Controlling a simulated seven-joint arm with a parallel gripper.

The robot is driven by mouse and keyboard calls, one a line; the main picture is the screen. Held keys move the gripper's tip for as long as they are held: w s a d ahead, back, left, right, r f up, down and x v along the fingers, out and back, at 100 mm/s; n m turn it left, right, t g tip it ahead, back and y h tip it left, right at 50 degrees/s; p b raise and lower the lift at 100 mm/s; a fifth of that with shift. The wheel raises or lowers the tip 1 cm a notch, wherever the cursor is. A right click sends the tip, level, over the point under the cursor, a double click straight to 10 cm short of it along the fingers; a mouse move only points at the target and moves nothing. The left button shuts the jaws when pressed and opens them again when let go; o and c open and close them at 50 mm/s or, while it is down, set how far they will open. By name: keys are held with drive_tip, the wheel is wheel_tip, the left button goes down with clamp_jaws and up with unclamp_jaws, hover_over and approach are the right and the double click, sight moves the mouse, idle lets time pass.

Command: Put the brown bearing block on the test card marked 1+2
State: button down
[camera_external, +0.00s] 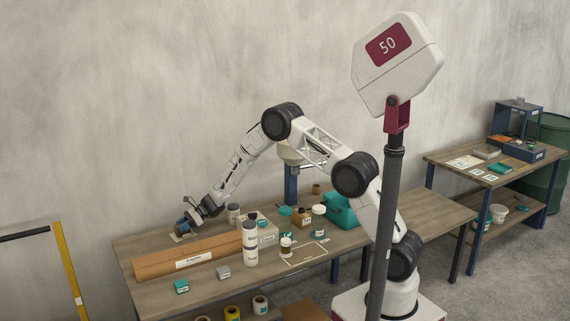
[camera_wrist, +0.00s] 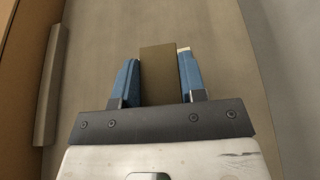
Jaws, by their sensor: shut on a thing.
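The brown bearing block (camera_wrist: 158,75) sits between the two blue fingers of my gripper (camera_wrist: 158,82) in the wrist view, and the fingers are shut on it. In the external view my gripper (camera_external: 184,226) is low over the far left part of the workbench, behind the long cardboard box. A pale card (camera_external: 176,238) shows partly just below the gripper. Its marking is too small to read, so I cannot tell whether it is the card marked 1+2. A small pale corner (camera_wrist: 184,51) shows beside the right finger in the wrist view.
The long cardboard box (camera_external: 160,264) lies in front of the gripper. Bottles (camera_external: 250,245), a teal bin (camera_external: 342,211) and small boxes (camera_external: 181,287) stand on the workbench (camera_external: 140,296). A post with a sign marked 50 (camera_external: 388,45) stands in front.

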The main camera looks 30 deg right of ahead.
idle(0.4)
drive_tip(key=c, duration=0.7)
unclamp_jaws()
drive_tip(key=shift+f, duration=0.15)
drive_tip(key=shift+d+r, duration=0.3)
drive_tip(key=shift+d, duration=0.05)
drive_tip(key=v, duration=0.2)
drive_tip(key=shift+d+r, duration=0.2)
drive_tip(key=shift+r, duration=0.15)
wheel_tip(320, 180, up, 5)
drive_tip(key=shift+f, duration=0.15)
drive_tip(key=shift+r, duration=0.85)
